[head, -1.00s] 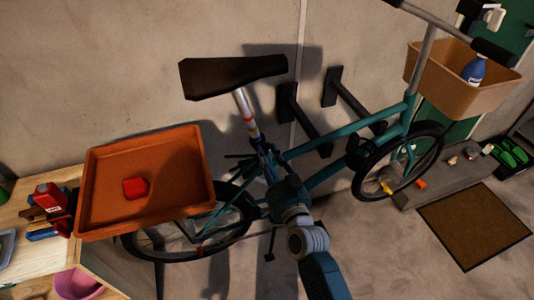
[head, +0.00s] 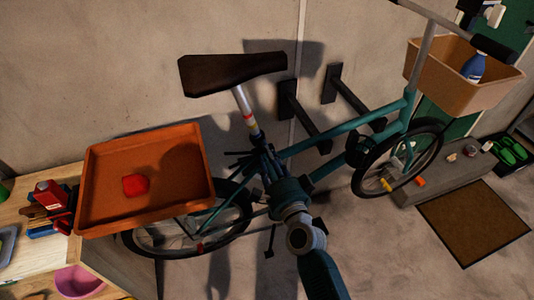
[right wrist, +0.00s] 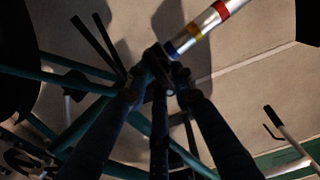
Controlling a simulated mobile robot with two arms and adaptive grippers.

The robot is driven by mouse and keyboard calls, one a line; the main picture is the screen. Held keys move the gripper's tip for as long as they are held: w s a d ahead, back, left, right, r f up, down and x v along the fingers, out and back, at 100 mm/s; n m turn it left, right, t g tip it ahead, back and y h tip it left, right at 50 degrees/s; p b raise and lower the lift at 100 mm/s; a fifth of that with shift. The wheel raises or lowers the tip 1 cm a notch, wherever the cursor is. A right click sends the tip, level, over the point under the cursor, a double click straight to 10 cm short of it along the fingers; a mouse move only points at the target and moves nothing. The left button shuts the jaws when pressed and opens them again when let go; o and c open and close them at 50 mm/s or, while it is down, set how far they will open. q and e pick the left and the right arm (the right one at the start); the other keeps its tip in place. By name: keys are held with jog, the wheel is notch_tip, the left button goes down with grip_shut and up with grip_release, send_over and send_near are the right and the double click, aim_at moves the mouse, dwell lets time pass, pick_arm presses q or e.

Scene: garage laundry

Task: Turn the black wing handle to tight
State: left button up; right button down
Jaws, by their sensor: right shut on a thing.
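The black wing handle (right wrist: 157,62) is a small dark shape at the foot of the banded seat post (right wrist: 205,27) in the right wrist view. In the head view my right gripper (head: 264,154) reaches up to the bicycle frame just below the seat post (head: 245,108). There the handle is largely hidden by the gripper and dark frame parts, so its exact angle is unclear. My left gripper is in neither view.
The teal bicycle (head: 345,133) stands by the wall, with a dark saddle (head: 232,73) above my gripper. An orange tray (head: 190,180) holding a red item is close on the left. Black wall brackets (head: 305,115) stick out behind the frame. Open floor lies right of my arm.

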jog(key=shift+f+m, duration=0.3)
jog(key=shift+m, duration=0.1)
jog(key=c, duration=1.7)
grip_release()
jog(key=shift+s, duration=0.1)
jog(key=shift+o, duration=0.2)
jog(key=shift+r, duration=0.1)
jog(key=v, duration=1.2)
